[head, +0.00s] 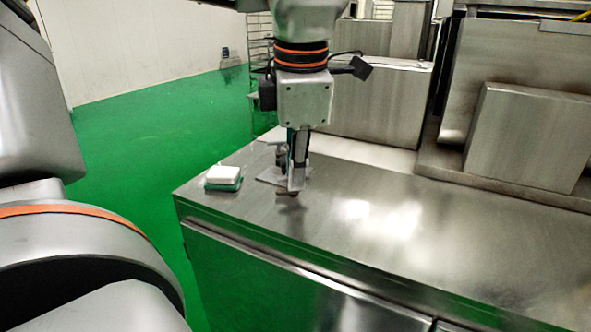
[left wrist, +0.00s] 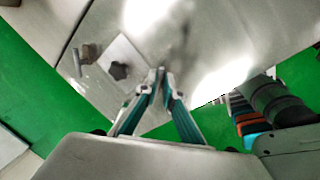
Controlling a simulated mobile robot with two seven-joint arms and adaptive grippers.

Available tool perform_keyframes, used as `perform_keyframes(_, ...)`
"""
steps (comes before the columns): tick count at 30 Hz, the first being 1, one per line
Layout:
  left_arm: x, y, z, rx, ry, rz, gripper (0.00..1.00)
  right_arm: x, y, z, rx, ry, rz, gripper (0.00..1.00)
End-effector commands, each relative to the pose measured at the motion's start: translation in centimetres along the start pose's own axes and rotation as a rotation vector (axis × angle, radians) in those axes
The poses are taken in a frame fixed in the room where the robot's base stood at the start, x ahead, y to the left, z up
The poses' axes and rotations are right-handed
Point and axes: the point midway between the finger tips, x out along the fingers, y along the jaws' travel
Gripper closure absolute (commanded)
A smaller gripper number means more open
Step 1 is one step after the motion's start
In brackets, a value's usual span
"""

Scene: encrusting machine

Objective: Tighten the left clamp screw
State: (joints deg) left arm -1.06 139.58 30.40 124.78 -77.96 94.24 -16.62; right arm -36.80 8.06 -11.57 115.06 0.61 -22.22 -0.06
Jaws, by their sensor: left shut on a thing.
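My left gripper (head: 296,188) points straight down over the steel table, near its left end. Its fingers are closed together on a small part at the tips, which is too small to identify. The left wrist view shows the same teal-sided fingers (left wrist: 161,76) meeting at the tips. A flat pale plate (left wrist: 123,57) lies beside them. A black star-shaped knob (left wrist: 119,71) is on the plate, left of the fingertips and apart from them. In the head view the plate (head: 268,175) is partly hidden by the fingers. I cannot tell which knob is the left clamp screw.
The steel table (head: 370,240) has clear room to the right and in front. A white and green block (head: 223,177) lies left of the gripper near the table edge. A small metal piece (left wrist: 86,54) lies left of the plate. Steel machine housings (head: 530,135) stand behind.

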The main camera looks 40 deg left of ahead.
Motion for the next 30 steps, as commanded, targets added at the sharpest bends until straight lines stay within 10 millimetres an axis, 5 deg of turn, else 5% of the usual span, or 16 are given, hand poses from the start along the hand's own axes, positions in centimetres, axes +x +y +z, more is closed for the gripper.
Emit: perform_keyframes(30, -0.3, -0.1, -0.5, 0.857, -0.174, 0.001, 1.0, -1.4, -0.2, -2.7, 0.027, 0.017, -0.011, 0.6)
